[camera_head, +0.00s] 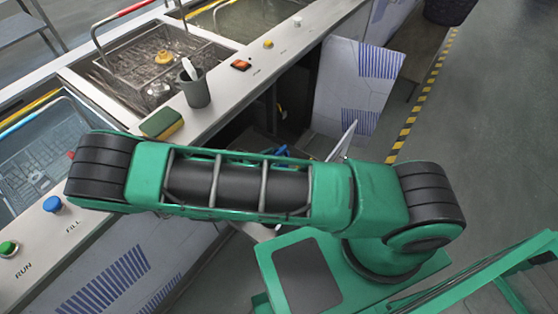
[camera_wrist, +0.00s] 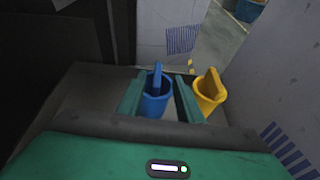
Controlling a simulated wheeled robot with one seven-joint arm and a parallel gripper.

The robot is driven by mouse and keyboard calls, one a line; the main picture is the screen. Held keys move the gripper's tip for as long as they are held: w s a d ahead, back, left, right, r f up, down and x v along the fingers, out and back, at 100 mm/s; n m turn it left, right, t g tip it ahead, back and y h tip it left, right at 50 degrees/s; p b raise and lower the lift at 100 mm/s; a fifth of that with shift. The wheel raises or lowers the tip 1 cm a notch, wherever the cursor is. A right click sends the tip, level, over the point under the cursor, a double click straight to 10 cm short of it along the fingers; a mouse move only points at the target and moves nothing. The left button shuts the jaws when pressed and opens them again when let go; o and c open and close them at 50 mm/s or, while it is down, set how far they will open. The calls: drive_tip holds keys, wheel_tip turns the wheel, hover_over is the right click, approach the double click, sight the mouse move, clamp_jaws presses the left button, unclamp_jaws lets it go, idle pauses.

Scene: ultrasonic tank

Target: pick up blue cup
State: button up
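The blue cup (camera_wrist: 156,104), with a blue piece sticking up from its top, is upright in the wrist view, low inside the open bay under the counter. My gripper (camera_wrist: 160,98) has one green finger on each side of it, close to its walls. I cannot tell whether the fingers touch the cup or leave small gaps. The cup's lowest part is hidden behind my gripper body. In the head view my arm hides the gripper, and only a small blue piece (camera_head: 283,150) shows in the dark bay.
A yellow cup (camera_wrist: 207,97) stands close to the right of my right finger. A pale panel (camera_wrist: 280,75) rises at the right. The counter (camera_head: 232,90) above holds a grey cup (camera_head: 195,92) and a sponge (camera_head: 161,124). Free floor (camera_head: 490,120) lies at the right.

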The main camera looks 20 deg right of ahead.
sight(278, 152)
drive_tip(key=shift+w+x, duration=0.2)
drive_tip(key=shift+x, duration=2.45)
drive_tip(key=shift+a, duration=0.15)
clamp_jaws()
